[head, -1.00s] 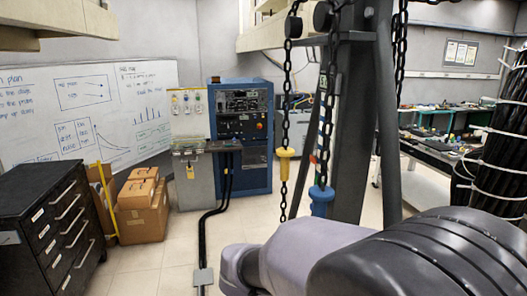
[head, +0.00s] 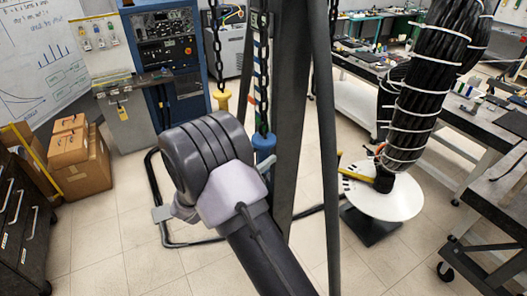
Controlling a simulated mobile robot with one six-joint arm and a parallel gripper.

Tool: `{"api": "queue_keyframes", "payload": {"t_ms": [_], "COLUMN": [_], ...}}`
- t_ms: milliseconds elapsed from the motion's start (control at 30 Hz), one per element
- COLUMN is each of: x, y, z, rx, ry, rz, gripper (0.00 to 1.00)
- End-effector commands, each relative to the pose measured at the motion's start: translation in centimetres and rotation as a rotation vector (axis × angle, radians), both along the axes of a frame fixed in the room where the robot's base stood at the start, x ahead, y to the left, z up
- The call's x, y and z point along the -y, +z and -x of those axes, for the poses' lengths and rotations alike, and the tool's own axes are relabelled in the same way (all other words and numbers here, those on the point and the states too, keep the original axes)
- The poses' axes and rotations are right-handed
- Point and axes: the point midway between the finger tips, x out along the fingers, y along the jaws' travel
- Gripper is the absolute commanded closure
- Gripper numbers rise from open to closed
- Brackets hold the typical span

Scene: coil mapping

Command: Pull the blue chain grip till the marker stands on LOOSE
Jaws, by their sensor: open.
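The blue chain grip (head: 264,143) hangs on a dark chain (head: 263,90) in front of the dark column, near the middle of the head view. Its lower part is partly hidden by my arm. A yellow grip (head: 222,101) hangs on another chain to its left. A narrow strip with coloured bands (head: 257,55) runs up the column beside the blue grip's chain. Its words and any marker are too small to read. My gripper is not seen; my arm's large links fill the lower middle, and I cannot tell whether anything touches the blue grip.
The dark column (head: 290,120) and its slanted leg stand right of the grip. A white round plate (head: 400,203) bears a yellow-and-black item under a thick black banded bundle (head: 428,100). Benches stand at right, cardboard boxes (head: 78,160) at left.

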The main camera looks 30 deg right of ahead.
Motion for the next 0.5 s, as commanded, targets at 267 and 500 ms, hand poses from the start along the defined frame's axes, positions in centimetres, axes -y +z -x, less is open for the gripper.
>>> {"api": "queue_keyframes", "payload": {"t_ms": [267, 500], "x": [1.9, 1.9], "y": [0.0, 0.0], "z": [-0.7, -0.7], "rx": [0.000, 0.000], "ry": [0.000, 0.001], "rz": [0.000, 0.000], "gripper": [0.45, 0.57]}}
